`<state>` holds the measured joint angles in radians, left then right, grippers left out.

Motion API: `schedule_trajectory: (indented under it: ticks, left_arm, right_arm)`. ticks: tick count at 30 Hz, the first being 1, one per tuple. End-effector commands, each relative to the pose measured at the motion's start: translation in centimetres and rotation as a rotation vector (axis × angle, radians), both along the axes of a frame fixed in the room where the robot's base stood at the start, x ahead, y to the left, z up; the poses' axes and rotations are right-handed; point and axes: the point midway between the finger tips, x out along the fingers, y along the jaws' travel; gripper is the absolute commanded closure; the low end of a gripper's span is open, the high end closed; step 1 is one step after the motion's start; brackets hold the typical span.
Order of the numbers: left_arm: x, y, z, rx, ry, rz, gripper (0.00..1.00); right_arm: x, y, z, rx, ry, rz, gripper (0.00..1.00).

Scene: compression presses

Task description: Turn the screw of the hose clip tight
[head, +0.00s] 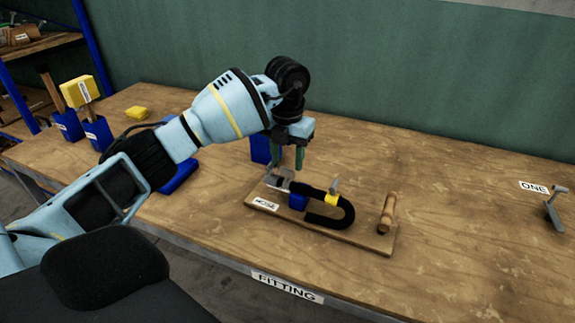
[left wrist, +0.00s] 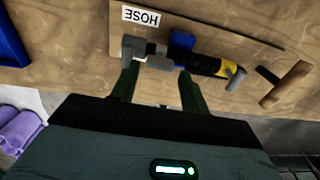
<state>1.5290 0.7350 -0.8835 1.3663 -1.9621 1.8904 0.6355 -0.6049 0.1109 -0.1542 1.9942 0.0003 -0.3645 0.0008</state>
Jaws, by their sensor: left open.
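The hose clip (head: 332,199) is a yellow band around a black hose (head: 347,214) that bends in a loop. A grey upright screw key (head: 335,185) stands on the clip. In the left wrist view the clip (left wrist: 222,67) and the grey key (left wrist: 237,78) lie right of the fingers. The hose board (head: 375,241) carries a grey metal fitting (head: 277,181) and a blue block (head: 298,201). My left gripper (head: 289,164) is open, pointing down over the fitting end of the hose, left of the clip. Nothing shows clamped between its fingers (left wrist: 159,70). My right gripper is not in view.
A wooden peg handle (head: 387,213) stands on the board's right end. A metal tool (head: 554,210) is at the far right by the ONE label. Blue holders (head: 98,133) and a yellow block (head: 137,113) are at the left.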

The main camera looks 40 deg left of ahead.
Motion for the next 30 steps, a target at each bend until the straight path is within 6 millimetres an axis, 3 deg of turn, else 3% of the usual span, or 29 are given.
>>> schedule_trajectory:
  ticks: [6, 17, 24, 30]
  left_arm:
    - [0.0, 0.0, -2.3, 0.0, -0.001, 0.0, 0.55]
    - [0.0, 0.0, -2.8, 0.0, -0.001, -0.001, 0.55]
    - [0.0, 0.0, -2.8, 0.0, -0.001, 0.0, 0.85]
    - [0.0, 0.0, -2.8, 0.0, -0.002, -0.01, 0.87]
  right_arm:
    - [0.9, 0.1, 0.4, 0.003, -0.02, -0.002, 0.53]
    - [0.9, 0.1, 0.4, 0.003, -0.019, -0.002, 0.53]
    - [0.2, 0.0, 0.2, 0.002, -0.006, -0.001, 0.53]
    - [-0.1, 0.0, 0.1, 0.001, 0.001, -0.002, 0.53]
